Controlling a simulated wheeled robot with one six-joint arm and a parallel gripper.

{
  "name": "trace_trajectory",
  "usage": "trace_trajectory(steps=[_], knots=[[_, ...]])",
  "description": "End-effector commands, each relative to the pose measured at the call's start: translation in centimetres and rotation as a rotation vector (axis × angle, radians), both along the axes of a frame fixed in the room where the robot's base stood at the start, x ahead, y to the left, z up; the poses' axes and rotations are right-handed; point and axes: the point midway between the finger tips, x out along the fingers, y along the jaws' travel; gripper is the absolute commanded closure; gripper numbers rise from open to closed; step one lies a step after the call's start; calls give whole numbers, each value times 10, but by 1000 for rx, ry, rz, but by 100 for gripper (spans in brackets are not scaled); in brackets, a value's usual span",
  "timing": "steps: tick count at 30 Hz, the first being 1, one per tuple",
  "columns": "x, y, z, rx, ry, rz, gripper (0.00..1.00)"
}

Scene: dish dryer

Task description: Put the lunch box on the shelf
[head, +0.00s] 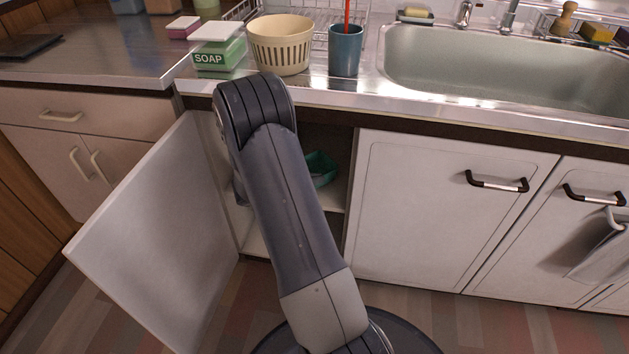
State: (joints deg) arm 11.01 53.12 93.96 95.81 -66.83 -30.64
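A teal-green object (321,168), possibly the lunch box, shows inside the open cabinet, just right of my arm. It appears to be at the shelf (334,196), whose pale front edge shows below it; I cannot tell whether it rests there or is held. My arm reaches from the bottom of the view up to the counter edge and bends down in front of the cabinet opening. My gripper is hidden behind the arm, so its fingers and anything in them do not show.
The cabinet door (165,230) stands open on the left. On the counter above are a green soap box (220,55), a cream basket (281,45), a blue cup (345,52) and a small pink-and-white box (183,28). The sink (500,70) is right.

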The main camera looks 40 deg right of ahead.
Motion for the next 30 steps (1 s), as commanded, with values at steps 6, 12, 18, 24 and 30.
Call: trace_trajectory(steps=[6,12,18,24,30], knots=[[0,0,-3,0,1,0,97],[0,0,-3,0,1,0,81],[0,0,-3,0,1,0,76],[0,3,4,1,0,1,76],[3,37,20,1,3,7,76]])
